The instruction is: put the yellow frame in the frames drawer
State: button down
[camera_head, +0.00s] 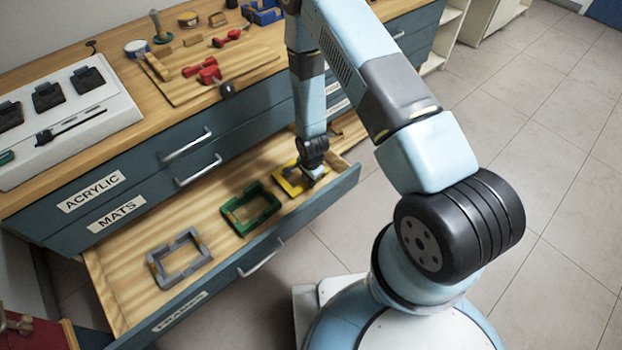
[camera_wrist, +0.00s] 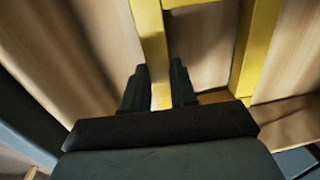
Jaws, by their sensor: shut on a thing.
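The yellow frame (camera_head: 288,183) is at the right end of the open frames drawer (camera_head: 120,289), low inside it. In the wrist view the yellow frame (camera_wrist: 152,45) has one bar between my two fingers. My gripper (camera_head: 310,172) reaches down into the drawer and is shut on that bar; its fingers also show in the wrist view (camera_wrist: 160,88). Whether the frame touches the drawer floor I cannot tell. My wrist hides part of the frame in the head view.
A green frame (camera_head: 251,207) and a grey frame (camera_head: 180,258) lie in the same drawer, left of the yellow one. Drawers labelled ACRYLIC (camera_head: 92,191) and MATS (camera_head: 116,217) above are shut. Red-handled tools (camera_head: 208,72) lie on the worktop.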

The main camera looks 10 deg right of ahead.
jog(key=c, duration=0.8)
grip_release()
jog(key=shift+r, duration=4)
